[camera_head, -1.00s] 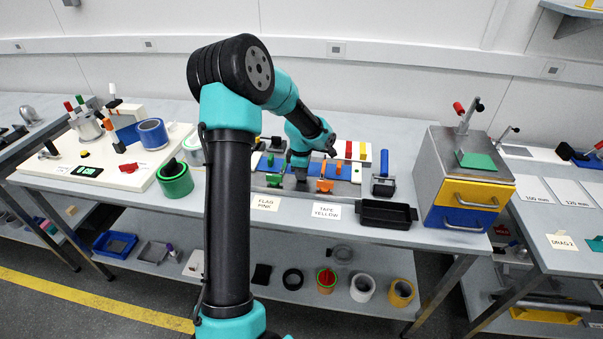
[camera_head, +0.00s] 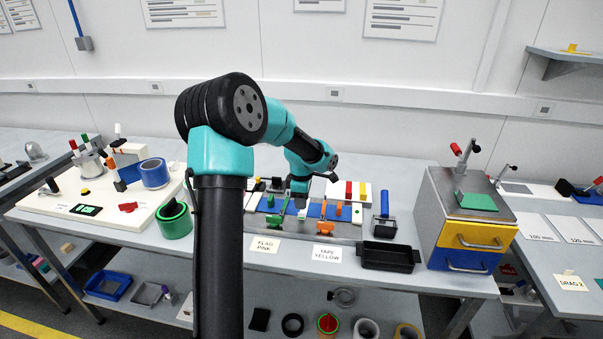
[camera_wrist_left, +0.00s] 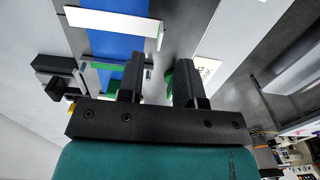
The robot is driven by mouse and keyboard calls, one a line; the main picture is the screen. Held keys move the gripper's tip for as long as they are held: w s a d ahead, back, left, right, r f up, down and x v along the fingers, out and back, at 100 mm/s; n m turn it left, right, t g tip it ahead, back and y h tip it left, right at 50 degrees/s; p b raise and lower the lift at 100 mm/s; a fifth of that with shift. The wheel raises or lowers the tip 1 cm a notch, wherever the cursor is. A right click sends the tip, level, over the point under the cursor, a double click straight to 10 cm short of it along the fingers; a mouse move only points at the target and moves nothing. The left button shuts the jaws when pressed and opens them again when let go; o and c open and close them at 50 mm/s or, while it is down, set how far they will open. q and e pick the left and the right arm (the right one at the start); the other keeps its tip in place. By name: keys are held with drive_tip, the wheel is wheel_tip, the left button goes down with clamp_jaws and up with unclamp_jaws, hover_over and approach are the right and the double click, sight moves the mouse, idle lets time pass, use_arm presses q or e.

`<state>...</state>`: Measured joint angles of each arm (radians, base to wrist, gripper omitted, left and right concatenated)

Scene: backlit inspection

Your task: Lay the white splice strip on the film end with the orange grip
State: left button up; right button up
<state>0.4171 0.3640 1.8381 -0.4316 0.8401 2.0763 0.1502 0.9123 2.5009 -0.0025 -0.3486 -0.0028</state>
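The film rig (camera_head: 350,230) carries blue film (camera_head: 312,211) with green grips (camera_head: 268,202) to the left and orange grips (camera_head: 322,211) to the right. My left gripper (camera_head: 299,206) is low over the rig between the green and orange grips. In the left wrist view my left gripper (camera_wrist_left: 157,82) has its fingers apart, with a green piece (camera_wrist_left: 170,76) showing in the gap. A white strip (camera_wrist_left: 112,20) lies across the blue film (camera_wrist_left: 118,45) ahead of the fingers. In the head view a small white piece (camera_head: 302,214) shows under the gripper; I cannot tell if it is the splice strip. My right gripper is out of view.
Labels for pink flag (camera_head: 265,245) and yellow tape (camera_head: 327,253) sit at the bench front. A black tray (camera_head: 390,256) and a roller with a blue handle (camera_head: 384,215) stand to the right. A drawer cabinet (camera_head: 440,205) stands beyond them.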

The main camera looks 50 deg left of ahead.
use_arm(q)
wheel_tip(320, 180, up, 11)
idle(0.3)
idle(0.8)
